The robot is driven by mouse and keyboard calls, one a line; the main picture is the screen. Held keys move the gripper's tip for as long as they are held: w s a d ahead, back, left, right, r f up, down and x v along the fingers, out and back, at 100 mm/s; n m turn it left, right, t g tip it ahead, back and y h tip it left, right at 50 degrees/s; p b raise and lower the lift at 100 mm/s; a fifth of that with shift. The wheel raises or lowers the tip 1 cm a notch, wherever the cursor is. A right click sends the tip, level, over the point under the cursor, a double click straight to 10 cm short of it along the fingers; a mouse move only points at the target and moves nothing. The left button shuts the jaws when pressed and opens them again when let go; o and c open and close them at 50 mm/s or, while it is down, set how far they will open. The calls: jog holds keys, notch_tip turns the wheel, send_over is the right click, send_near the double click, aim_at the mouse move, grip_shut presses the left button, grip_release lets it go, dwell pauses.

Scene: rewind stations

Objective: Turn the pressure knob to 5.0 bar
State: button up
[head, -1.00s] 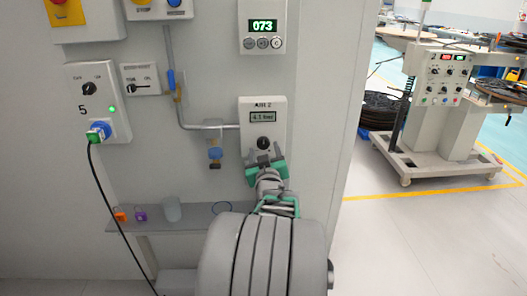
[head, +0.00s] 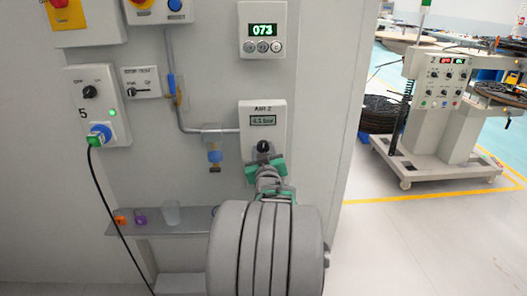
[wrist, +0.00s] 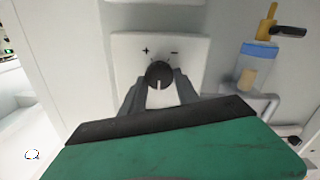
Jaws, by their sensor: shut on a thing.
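The pressure knob (head: 263,145) is a dark round knob on a white box labelled AIR 2 (head: 279,134). The display (head: 263,120) above it reads about 4.1 bar, in small, blurred digits. In the wrist view the knob (wrist: 158,73) has a white pointer line facing down the picture, with a plus mark at upper left and a minus mark at upper right. My gripper (head: 264,157) is shut on the knob from below. In the wrist view my gripper (wrist: 158,88) has a finger on each side of it, and they hide part of its sides.
A display box reading 073 (head: 263,30) hangs above. A pipe with a blue-topped fitting (head: 214,157) is left of the knob box. A switch box (head: 103,78) with a plugged cable is further left.

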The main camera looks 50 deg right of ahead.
grip_shut()
jog(key=shift+f+m+b, duration=0.1)
jog(key=shift+m+b, duration=0.2)
jog(key=shift+b, duration=0.1)
jog(key=shift+m, duration=0.3)
jog(key=m+b, duration=0.2)
jog(key=shift+m+b, duration=0.4)
jog(key=shift+d+m+b, duration=0.1)
jog(key=shift+m+b, duration=0.65)
jog(key=shift+m, duration=0.45)
jog(key=o, duration=1)
grip_release()
